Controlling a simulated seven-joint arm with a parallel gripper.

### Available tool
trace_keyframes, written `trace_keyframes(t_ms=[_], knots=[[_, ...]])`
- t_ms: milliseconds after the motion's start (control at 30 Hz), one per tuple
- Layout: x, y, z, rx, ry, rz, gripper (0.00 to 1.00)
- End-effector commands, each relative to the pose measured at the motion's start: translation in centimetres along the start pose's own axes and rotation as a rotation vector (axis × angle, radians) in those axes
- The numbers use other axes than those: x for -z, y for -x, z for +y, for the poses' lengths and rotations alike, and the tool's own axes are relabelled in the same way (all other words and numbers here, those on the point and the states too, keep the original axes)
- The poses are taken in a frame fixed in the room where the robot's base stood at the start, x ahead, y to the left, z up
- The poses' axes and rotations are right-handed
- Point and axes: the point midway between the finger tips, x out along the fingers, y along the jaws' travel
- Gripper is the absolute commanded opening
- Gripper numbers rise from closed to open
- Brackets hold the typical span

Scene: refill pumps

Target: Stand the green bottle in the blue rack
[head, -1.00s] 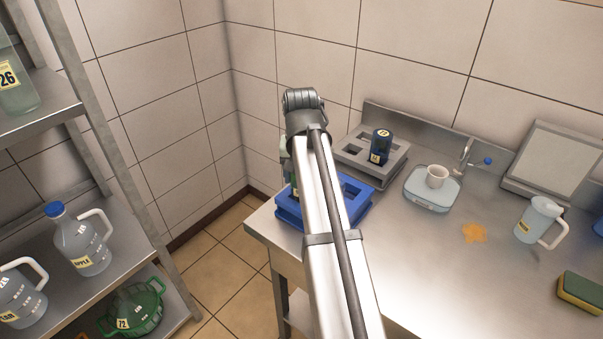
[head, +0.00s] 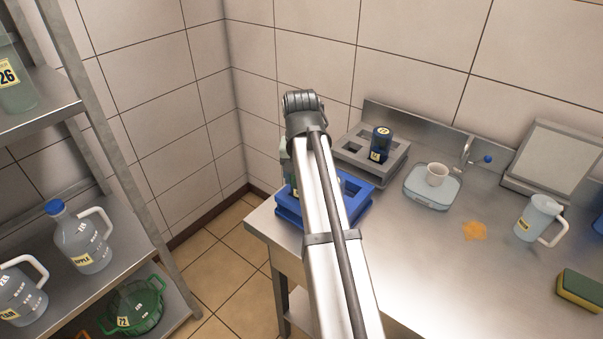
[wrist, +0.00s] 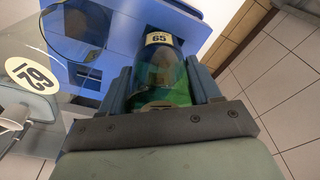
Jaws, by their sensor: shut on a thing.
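The green bottle (wrist: 160,70) shows in the wrist view with a yellow label "65". My gripper (wrist: 164,78) is shut on it, one jaw on each side. The blue rack (wrist: 92,78) lies just beyond and to the left of the bottle in that view. In the head view the blue rack (head: 289,212) stands on the counter's left end, its middle hidden behind my arm. My gripper is hidden behind the arm there. I cannot tell whether the bottle's base is inside a rack opening.
A clear container (wrist: 30,78) with a round label is close to the bottle in the wrist view. A grey rack (head: 398,164) holding a dark blue bottle (head: 380,143) stands behind the blue rack. A scale with a cup (head: 437,174) sits to the right.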

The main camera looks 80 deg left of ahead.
Motion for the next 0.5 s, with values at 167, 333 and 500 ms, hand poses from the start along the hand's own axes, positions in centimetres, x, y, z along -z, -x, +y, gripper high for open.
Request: trace_keyframes(t_ms=[167, 333, 500], knots=[[-0.03, -0.21, 0.0, 0.0, 0.0, 0.0, 0.21], [-0.02, -0.24, 0.0, 0.0, 0.0, 0.0, 0.75], [-0.02, -0.24, 0.0, 0.0, 0.0, 0.0, 0.91]])
